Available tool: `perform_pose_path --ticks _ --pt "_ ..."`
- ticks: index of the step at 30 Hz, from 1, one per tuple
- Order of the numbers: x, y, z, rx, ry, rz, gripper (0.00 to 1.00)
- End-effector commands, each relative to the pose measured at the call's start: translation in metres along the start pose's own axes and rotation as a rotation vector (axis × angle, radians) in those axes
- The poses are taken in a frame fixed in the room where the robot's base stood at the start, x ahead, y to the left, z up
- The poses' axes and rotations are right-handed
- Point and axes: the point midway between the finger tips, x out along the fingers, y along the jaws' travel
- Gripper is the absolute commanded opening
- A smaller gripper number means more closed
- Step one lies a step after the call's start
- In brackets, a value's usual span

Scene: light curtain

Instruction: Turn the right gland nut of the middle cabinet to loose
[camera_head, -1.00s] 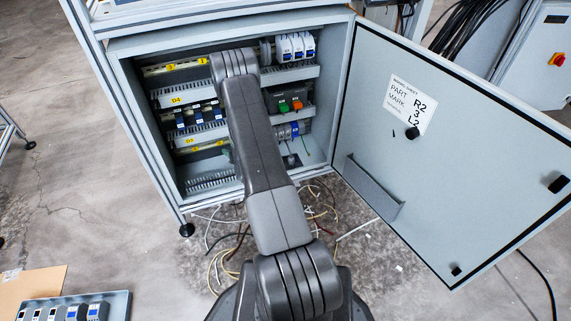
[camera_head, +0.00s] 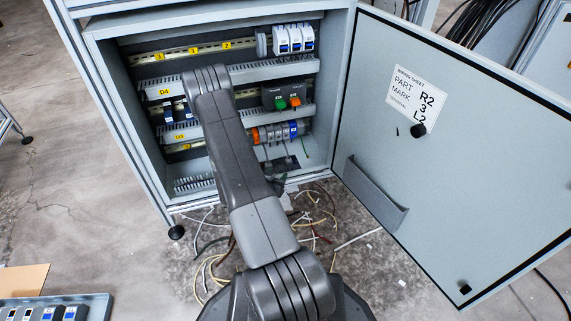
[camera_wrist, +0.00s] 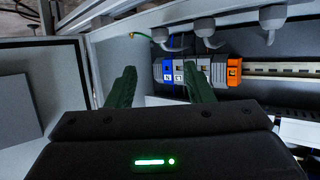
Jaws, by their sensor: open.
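The open cabinet (camera_head: 225,20) fills the middle of the head view. Grey cable glands stick up from its floor near the front; two show in the head view, one of them the right gland (camera_head: 289,163). The wrist view looks upside down, with the door at left. There, three grey glands line the top: a left one (camera_wrist: 161,36), a middle one (camera_wrist: 205,28) and one further right (camera_wrist: 272,20). My gripper (camera_wrist: 160,84) shows two dark green fingers, spread and empty, below the left and middle glands in that picture.
The door (camera_head: 450,165) stands open at right, with a pocket (camera_head: 377,193) low on it. Terminal blocks (camera_head: 275,133) on the lowest rail lie close to my fingers; they also show in the wrist view (camera_wrist: 190,70). Loose cables (camera_head: 215,265) lie on the floor below.

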Motion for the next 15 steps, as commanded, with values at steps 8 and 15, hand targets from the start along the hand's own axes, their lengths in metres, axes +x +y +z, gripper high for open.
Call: perform_pose_path --ticks 8,15 --pt "0.055 0.001 0.002 0.004 0.004 0.0 0.47" --pt "0.103 0.0 0.002 0.003 0.002 -0.001 0.47"
